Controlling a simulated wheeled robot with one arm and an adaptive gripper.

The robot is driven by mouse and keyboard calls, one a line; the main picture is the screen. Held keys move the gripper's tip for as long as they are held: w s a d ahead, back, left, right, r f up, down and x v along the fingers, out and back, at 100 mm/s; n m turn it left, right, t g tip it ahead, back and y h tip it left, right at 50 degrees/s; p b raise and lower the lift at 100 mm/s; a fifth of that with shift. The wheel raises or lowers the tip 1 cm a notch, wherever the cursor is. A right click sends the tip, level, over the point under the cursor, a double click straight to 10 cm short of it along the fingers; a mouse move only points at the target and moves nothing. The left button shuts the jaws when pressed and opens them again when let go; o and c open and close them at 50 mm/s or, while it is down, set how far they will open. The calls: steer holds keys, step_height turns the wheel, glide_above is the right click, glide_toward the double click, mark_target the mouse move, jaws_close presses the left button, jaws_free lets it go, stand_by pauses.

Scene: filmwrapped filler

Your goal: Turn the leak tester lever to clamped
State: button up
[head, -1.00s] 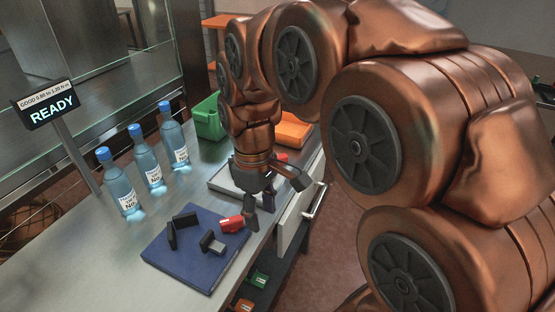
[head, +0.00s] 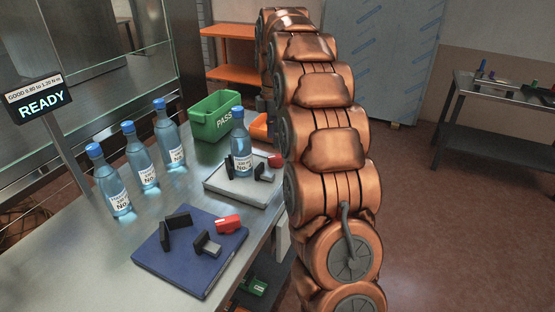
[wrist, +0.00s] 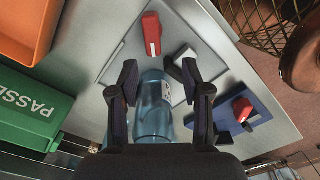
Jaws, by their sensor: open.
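A pale grey fixture plate (head: 222,187) on the bench holds an upright blue bottle (head: 240,146), dark clamp blocks (head: 263,172) and a red lever (head: 275,160). I cannot read a label saying which fixture is the leak tester. My gripper (wrist: 159,80) is open and empty in the wrist view; my arm hides it in the head view. The bottle (wrist: 152,108) appears between and beyond its fingers, with no visible grip. The grey fixture's red lever (wrist: 152,34) shows beyond the fingertips, apart from them.
A blue plate (head: 178,262) with black blocks and another red lever (head: 228,223) lies nearer. Several bottles stand in all; three (head: 144,166) are in a row at left. A green bin (head: 211,120), an orange bin (wrist: 28,28) and a READY display (head: 41,105) are nearby.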

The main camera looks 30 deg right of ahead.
mark_target(277, 156)
steer(key=shift+w+d+f, duration=0.15)
steer(key=shift+w+d, duration=0.15)
steer(key=shift+d, duration=0.15)
steer(key=shift+d+f, duration=0.2)
steer(key=shift+f, duration=0.05)
steer(key=shift+f+p, duration=0.45)
steer(key=shift+f, duration=3.3)
jaws_close()
